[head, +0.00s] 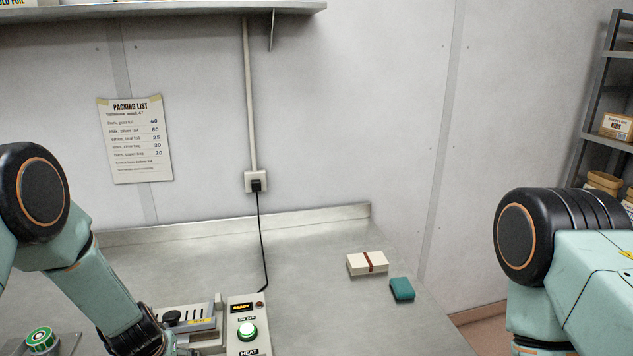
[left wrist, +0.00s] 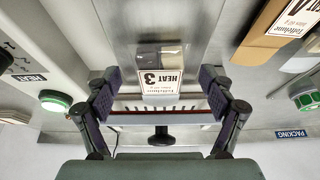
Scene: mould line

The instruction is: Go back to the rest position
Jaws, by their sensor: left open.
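My left gripper (left wrist: 160,80) is open in the left wrist view, with its two dark fingers spread apart and nothing between the pads.
A control box (head: 243,312) with a READY display and a lit green button stands beside the machine. A white banded box (head: 367,263) and a teal pad (head: 402,289) lie at the bench's right. The bench's middle is clear.

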